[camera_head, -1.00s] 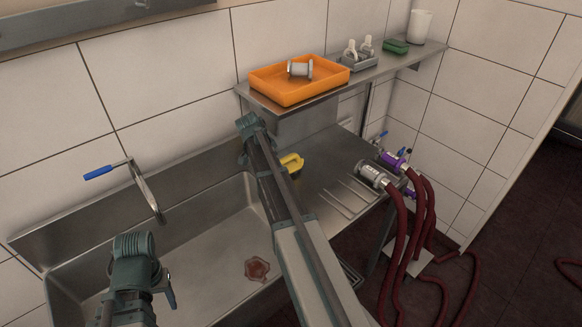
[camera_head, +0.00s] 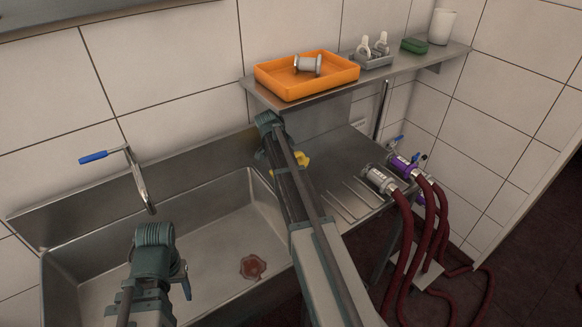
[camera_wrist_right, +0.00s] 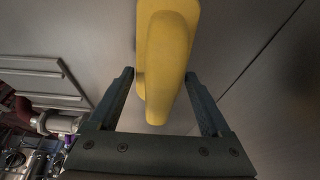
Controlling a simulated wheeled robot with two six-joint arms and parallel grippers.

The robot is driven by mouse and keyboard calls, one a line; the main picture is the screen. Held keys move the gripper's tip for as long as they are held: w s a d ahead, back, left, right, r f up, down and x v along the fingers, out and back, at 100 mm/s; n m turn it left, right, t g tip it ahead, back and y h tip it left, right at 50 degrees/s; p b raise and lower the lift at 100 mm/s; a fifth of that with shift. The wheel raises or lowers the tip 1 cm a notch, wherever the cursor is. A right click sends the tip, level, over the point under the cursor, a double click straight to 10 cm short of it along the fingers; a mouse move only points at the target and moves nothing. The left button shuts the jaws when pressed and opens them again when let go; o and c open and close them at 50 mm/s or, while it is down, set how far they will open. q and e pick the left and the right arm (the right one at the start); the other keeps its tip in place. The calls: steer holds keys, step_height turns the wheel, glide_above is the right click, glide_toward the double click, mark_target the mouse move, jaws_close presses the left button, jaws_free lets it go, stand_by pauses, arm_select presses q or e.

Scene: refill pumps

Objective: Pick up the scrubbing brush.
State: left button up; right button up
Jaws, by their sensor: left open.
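The scrubbing brush shows its yellow body (camera_head: 303,160) on the steel counter just right of the sink, partly hidden behind my right arm in the head view. In the right wrist view its yellow handle (camera_wrist_right: 167,65) reaches down between the fingers of my right gripper (camera_wrist_right: 163,100). Those fingers stand apart on either side of the handle, and a gap shows beside it. The bristles are not visible. My left gripper (camera_head: 155,290) is open over the left part of the sink, well away from the brush.
An orange tray (camera_head: 272,83) holding a metal fitting stands on the shelf (camera_head: 400,68) above the counter. Pump fittings with red hoses (camera_head: 408,235) are at the right. Thin rods (camera_head: 345,200) lie on the counter. The sink (camera_head: 215,235) has a reddish stain.

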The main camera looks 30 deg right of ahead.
steer(key=c, duration=1)
steer(key=shift+r, duration=0.15)
steer(key=shift+c, duration=0.2)
steer(key=shift+r+p, duration=0.55)
steer(key=shift+p, duration=0.1)
steer(key=shift+r+p, duration=0.4)
steer(key=s+a, duration=0.2)
steer(key=a, duration=3)
steer(key=shift+f+b, duration=0.3)
steer(key=shift+f, duration=0.05)
steer(key=shift+s, duration=0.1)
